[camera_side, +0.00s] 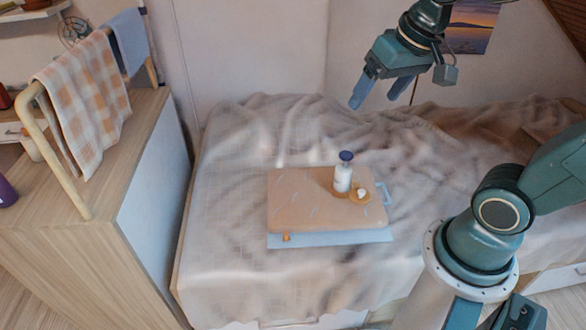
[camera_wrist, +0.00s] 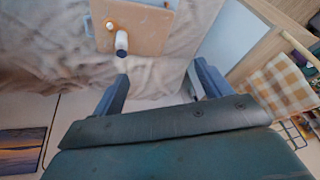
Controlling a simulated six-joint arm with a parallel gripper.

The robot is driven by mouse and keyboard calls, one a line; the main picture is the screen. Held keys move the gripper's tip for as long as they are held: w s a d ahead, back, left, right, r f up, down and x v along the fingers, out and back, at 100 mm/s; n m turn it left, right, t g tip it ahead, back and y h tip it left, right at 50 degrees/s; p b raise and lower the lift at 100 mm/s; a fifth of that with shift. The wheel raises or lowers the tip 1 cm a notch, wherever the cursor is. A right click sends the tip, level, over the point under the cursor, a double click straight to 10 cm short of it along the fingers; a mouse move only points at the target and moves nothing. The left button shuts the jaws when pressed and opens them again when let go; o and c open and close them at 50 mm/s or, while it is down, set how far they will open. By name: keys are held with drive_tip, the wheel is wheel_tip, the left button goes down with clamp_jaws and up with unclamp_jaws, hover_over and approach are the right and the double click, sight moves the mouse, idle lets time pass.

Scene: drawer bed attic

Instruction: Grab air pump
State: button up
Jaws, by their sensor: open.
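A small white bottle with a dark blue cap, which looks like the air pump (camera_side: 343,174), stands upright on a tan board (camera_side: 300,203) on the bed. In the wrist view the air pump (camera_wrist: 121,42) shows beyond my fingers, seen from above. My gripper (camera_side: 378,97) is open and empty, held well above the bed, behind the board in the side view. In the wrist view my gripper (camera_wrist: 158,88) shows its two fingers spread wide, with nothing between them.
A small white knob (camera_side: 361,192) sits beside the bottle. A light blue base (camera_side: 330,238) lies under the board. A wooden cabinet (camera_side: 95,210) with a rail and checked cloth (camera_side: 85,100) stands left. The rumpled blanket (camera_side: 235,170) around the board is clear.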

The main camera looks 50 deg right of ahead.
drive_tip(key=w+d+f+m+g, duration=0.3)
drive_tip(key=w+d+f+m, duration=0.9)
drive_tip(key=w+d+f, duration=0.4)
drive_tip(key=d+f+m, duration=0.1)
drive_tip(key=d+f, duration=0.1)
drive_tip(key=f, duration=0.1)
drive_tip(key=d+f+m+g, duration=0.1)
drive_tip(key=d+f, duration=0.1)
drive_tip(key=f, duration=0.2)
drive_tip(key=d+f+m, duration=0.2)
drive_tip(key=f, duration=0.1)
drive_tip(key=shift+w+d+f+y, duration=0.1)
drive_tip(key=shift+d+f+y, duration=0.05)
drive_tip(key=shift+f+y, duration=0.15)
drive_tip(key=shift+d+f, duration=0.2)
drive_tip(key=shift+f, duration=0.15)
hover_over(344, 167)
drive_tip(key=shift+f, duration=4.25)
drive_tip(key=shift+f, duration=0.1)
drive_tip(key=shift+f, duration=2.5)
